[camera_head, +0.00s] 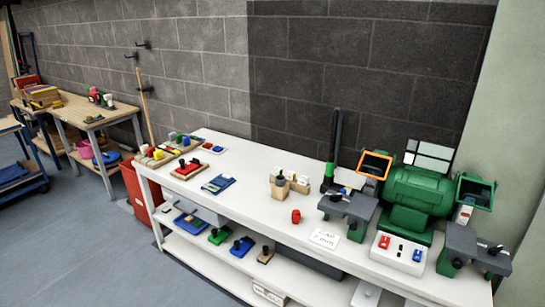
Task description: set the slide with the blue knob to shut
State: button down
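A white box (399,263) stands on the white workbench in front of the green bench grinder. It has a red part at its left and a blue part (417,255) at its right, with small dark parts between them. The blue part may be the blue knob; at this size I cannot tell whether it is a slide or how it is set. A board with red pieces (188,169) and a blue flat piece (218,184) lie farther left on the bench. My gripper is not in view.
The green grinder (415,195) and dark grey blocks (349,207) crowd the bench's right end. A red cylinder (295,216) and white card (324,238) lie near the front edge. Grey floor at left is clear.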

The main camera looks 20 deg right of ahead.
aim_at(345, 190)
jog(key=z, duration=0.7)
jog(key=i, duration=0.85)
jog(key=z, duration=2.05)
jog(key=k, duration=0.05)
jog(key=u, duration=3.5)
